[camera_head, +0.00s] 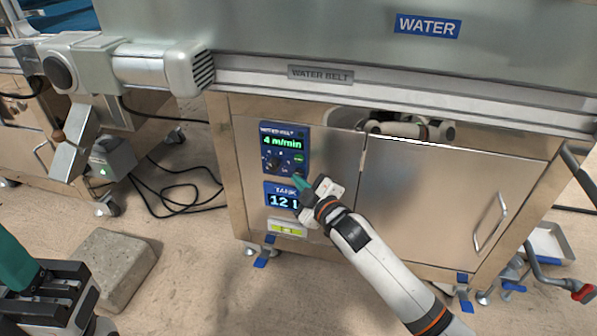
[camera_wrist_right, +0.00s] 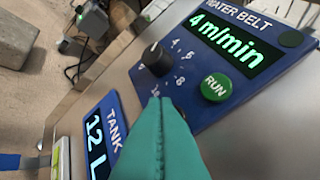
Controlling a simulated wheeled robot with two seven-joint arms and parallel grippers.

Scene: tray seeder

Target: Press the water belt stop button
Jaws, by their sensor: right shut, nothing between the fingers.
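The blue water belt panel (camera_head: 263,147) is on the steel cabinet front, with a display (camera_head: 283,142) reading 4 m/min. In the right wrist view, the panel (camera_wrist_right: 190,112) carries a round green button (camera_wrist_right: 216,87) labelled RUN, a black knob (camera_wrist_right: 156,58) and a dark round spot (camera_wrist_right: 291,39). No label reading stop is legible. My right gripper (camera_head: 300,182) is shut and empty, its teal fingertips (camera_wrist_right: 160,103) at the panel's lower edge, below the knob and button. Contact cannot be told. My left gripper (camera_head: 20,268) is partly cut off at lower left; its jaw opening is unclear.
A tank panel (camera_head: 281,196) reading 12 L is just below the water belt panel. The water belt rail (camera_head: 420,88) runs above. A cabinet door (camera_head: 430,190) with a handle is at right. A stone block (camera_head: 115,262) and cables (camera_head: 178,200) lie on the floor at left.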

